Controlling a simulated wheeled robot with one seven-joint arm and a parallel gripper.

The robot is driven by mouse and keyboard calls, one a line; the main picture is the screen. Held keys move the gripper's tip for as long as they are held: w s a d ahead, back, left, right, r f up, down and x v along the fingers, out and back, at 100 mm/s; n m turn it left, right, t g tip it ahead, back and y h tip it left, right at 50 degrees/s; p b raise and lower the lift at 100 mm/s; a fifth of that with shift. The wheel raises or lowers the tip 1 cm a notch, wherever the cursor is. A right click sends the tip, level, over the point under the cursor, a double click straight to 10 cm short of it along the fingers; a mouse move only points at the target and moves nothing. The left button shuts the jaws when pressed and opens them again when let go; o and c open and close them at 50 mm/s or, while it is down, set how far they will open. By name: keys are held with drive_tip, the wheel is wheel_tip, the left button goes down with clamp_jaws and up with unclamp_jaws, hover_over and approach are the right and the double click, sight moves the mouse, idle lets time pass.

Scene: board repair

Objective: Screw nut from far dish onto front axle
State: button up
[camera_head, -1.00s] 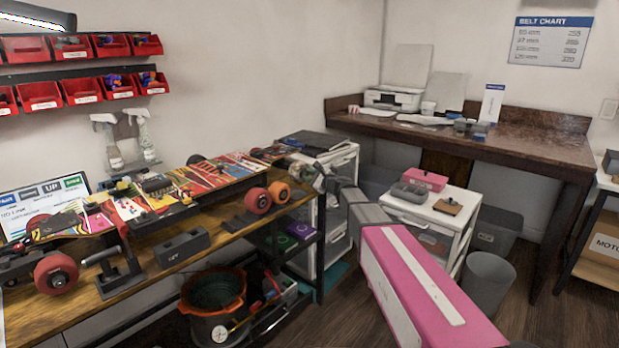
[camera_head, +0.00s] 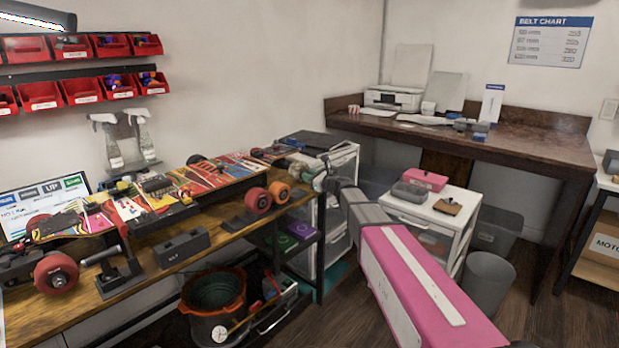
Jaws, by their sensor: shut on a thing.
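At the near left, a bare metal axle (camera_head: 101,255) points right from a truck with a red wheel (camera_head: 56,273). I cannot tell which axle is the front one. I cannot pick out the far dish.
A dark grey block (camera_head: 182,248) sits on the bench's front edge (camera_head: 150,288). A white drawer unit (camera_head: 440,215) with a pink box (camera_head: 425,180) stands to the right of my arm.

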drive_tip(key=m, duration=0.3)
drive_tip(key=shift+m, duration=0.3)
drive_tip(key=m, duration=0.4)
drive_tip(key=shift+m, duration=0.8)
drive_tip(key=m, duration=0.5)
drive_tip(key=shift+m, duration=0.3)
drive_tip(key=o, duration=0.9)
drive_tip(key=shift+c, duration=1.2)
